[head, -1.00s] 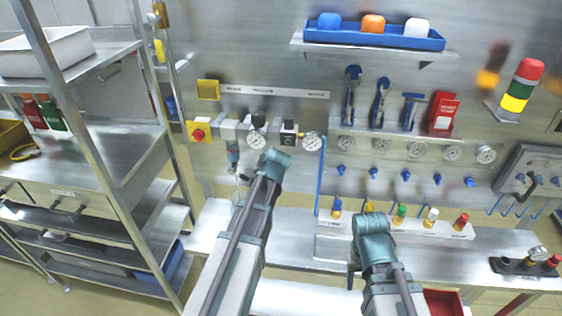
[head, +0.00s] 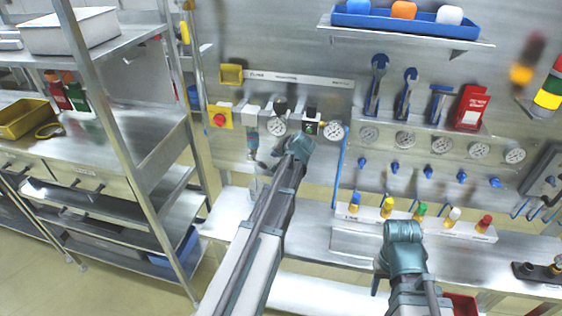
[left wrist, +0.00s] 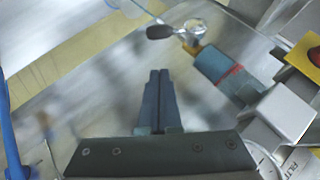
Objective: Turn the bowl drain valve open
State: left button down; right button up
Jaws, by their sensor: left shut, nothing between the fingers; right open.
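The filter unit hangs under the regulator row on the back wall, with its bluish bowl (head: 252,140) beside my left arm. In the left wrist view the blue bowl (left wrist: 218,68) has a small drain valve with a black-tipped lever (left wrist: 160,32) and a round metal end (left wrist: 194,28). My left gripper (left wrist: 159,74) is shut and empty, its fingertips pointing toward the lever with a visible gap. In the head view my left gripper (head: 270,160) is small and partly hidden by its wrist. My right gripper (head: 376,284) is open, low over the bench, apart from the valve.
A yellow plate with a red knob (head: 220,117) and gauges (head: 277,127) sit close around the filter. A blue hose (head: 340,165) runs down to the right. A metal shelf rack (head: 150,150) stands left.

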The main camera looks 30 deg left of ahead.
pick_arm(q)
jog(key=shift+s+a+f+b, duration=0.2)
jog(key=shift+a+f+b, duration=0.55)
jog(key=shift+f, duration=0.3)
jog(key=shift+s+a+f+b, duration=0.2)
jog(key=shift+a+f+b, duration=0.55)
jog(key=shift+f, duration=0.25)
jog(key=shift+d, duration=0.1)
jog(key=shift+f+y+b, duration=0.3)
jog(key=shift+b, duration=0.4)
jog(key=a+f+m+y+b, duration=0.1)
jog(key=y+b, duration=0.1)
jog(key=b, duration=0.3)
jog(key=f+m+y+b, duration=0.1)
jog(key=f+y+b, duration=0.1)
jog(key=b, duration=0.4)
jog(key=a+f+m+y+b, duration=0.1)
jog(key=f+y+b, duration=0.1)
jog(key=b, duration=0.4)
jog(key=shift+s+a+f+m+y, duration=0.1)
jog(key=shift+s+a+m+y, duration=0.25)
jog(key=shift+y, duration=0.45)
jog(key=shift+f+b, duration=0.1)
jog(key=shift+b, duration=0.2)
jog(key=shift+w, duration=0.1)
